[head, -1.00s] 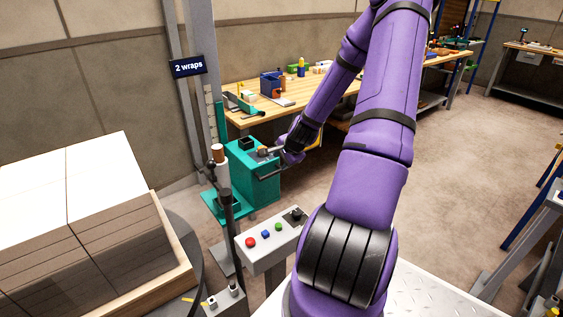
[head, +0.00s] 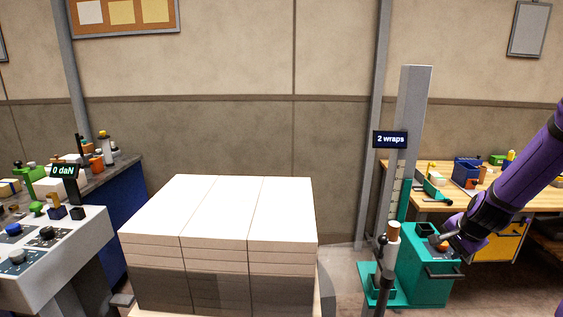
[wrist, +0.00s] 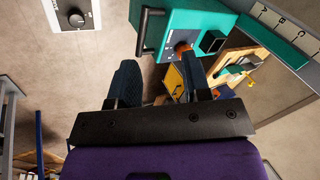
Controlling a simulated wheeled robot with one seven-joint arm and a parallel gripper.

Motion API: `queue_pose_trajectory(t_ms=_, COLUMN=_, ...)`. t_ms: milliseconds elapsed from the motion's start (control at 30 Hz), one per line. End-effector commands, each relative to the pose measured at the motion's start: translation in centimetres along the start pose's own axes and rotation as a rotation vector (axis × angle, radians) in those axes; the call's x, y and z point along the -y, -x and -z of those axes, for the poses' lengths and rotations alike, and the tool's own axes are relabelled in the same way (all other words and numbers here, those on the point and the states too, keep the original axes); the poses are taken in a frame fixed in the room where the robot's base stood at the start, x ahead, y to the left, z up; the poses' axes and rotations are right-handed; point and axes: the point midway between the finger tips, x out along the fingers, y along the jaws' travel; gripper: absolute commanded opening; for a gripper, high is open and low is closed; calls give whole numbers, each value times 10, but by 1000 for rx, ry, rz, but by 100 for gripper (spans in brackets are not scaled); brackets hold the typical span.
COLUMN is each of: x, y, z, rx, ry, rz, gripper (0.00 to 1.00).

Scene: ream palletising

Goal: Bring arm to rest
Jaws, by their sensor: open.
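My gripper (wrist: 160,82) shows in the wrist view with its two dark fingers apart and nothing between them. Beyond the fingers is the teal carriage box (wrist: 200,25) of the wrapping machine, with a black handle and an orange-red knob (wrist: 182,48). In the head view my purple arm comes in from the right and ends close to the teal box (head: 425,268), by its orange knob.
A pallet stack of white-topped reams (head: 222,215) stands in the middle of the head view. The wrapper's mast (head: 408,130) carries a "2 wraps" sign (head: 390,139). A control console (head: 60,250) stands at left, a wooden workbench (head: 440,197) behind the teal box.

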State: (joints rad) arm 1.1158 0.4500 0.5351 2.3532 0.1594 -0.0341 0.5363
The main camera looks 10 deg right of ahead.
Motion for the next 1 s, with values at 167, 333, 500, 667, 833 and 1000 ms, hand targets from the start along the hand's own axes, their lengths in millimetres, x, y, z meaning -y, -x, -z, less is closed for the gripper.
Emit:
queue_pose_trajectory(t_ms=167, x=31, y=43, z=-33, rx=5, ry=217, rz=-36, gripper=44)
queue_pose_trajectory(t_ms=333, x=53, y=87, z=-65, rx=7, ry=404, rz=-61, gripper=44)
queue_pose_trajectory(t_ms=500, x=67, y=133, z=-99, rx=9, ry=576, rz=-76, gripper=44)
queue_pose_trajectory(t_ms=667, x=73, y=178, z=-132, rx=7, ry=728, rz=-79, gripper=44)
queue_pose_trajectory(t_ms=833, x=70, y=225, z=-165, rx=9, ry=879, rz=-69, gripper=44)
queue_pose_trajectory(t_ms=1000, x=58, y=271, z=-195, rx=14, ry=1020, rz=-45, gripper=44)
